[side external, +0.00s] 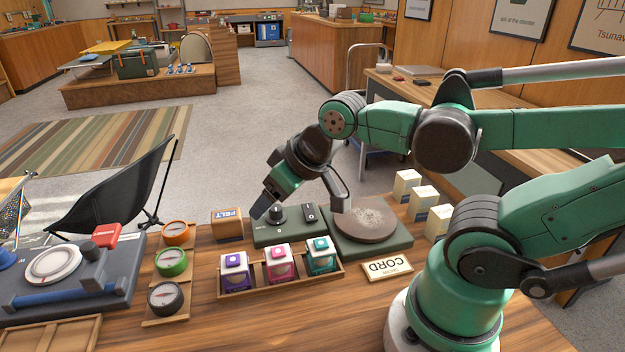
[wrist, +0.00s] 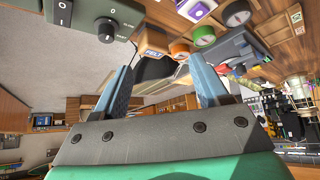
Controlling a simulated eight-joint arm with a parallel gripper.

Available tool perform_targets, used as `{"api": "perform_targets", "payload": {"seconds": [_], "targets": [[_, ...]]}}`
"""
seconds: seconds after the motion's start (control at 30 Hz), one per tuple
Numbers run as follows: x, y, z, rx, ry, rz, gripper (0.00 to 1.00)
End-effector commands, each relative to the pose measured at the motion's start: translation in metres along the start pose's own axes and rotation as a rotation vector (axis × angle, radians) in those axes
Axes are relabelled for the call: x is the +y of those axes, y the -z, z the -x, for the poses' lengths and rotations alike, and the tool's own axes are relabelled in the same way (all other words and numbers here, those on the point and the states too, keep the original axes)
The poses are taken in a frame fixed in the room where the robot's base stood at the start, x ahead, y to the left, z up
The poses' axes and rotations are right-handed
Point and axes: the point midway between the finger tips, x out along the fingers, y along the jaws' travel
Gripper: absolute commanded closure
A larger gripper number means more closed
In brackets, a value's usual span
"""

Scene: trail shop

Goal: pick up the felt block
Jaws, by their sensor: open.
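The felt block (side external: 227,223) is a small tan-brown block with a blue-and-white FELT label. It stands on the wooden counter, left of a dark green switch box. My gripper (side external: 300,201) is open, tilted, and held over the switch box, up and to the right of the block. In the wrist view the felt block (wrist: 153,46) shows beyond the two blue-grey fingers of my gripper (wrist: 160,64), near the gap between their tips. Nothing is held.
The green switch box (side external: 272,234) with a black knob adjoins a round brown plate (side external: 366,218). A wooden tray (side external: 286,286) of small coloured boxes lies in front. Orange, green and black compasses (side external: 172,262) stand left of the block. A CORD sign (side external: 387,267) lies at right.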

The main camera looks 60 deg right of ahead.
Motion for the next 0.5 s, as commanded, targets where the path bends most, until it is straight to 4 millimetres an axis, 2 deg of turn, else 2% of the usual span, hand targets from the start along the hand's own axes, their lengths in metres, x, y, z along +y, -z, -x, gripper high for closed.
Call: {"api": "perform_targets", "payload": {"seconds": [0.03, 0.07, 0.37, 0.5], "targets": [[0.0000, 0.0000, 0.0000, 0.000, 0.000, 0.000, 0.16], [0.0000, 0.0000, 0.0000, 0.000, 0.000, 0.000, 0.11], [0.0001, 0.0006, -0.0002, -0.002, 0.001, -0.011, 0.11], [0.0012, 0.0092, -0.0035, -0.030, 0.008, -0.179, 0.11]]}}
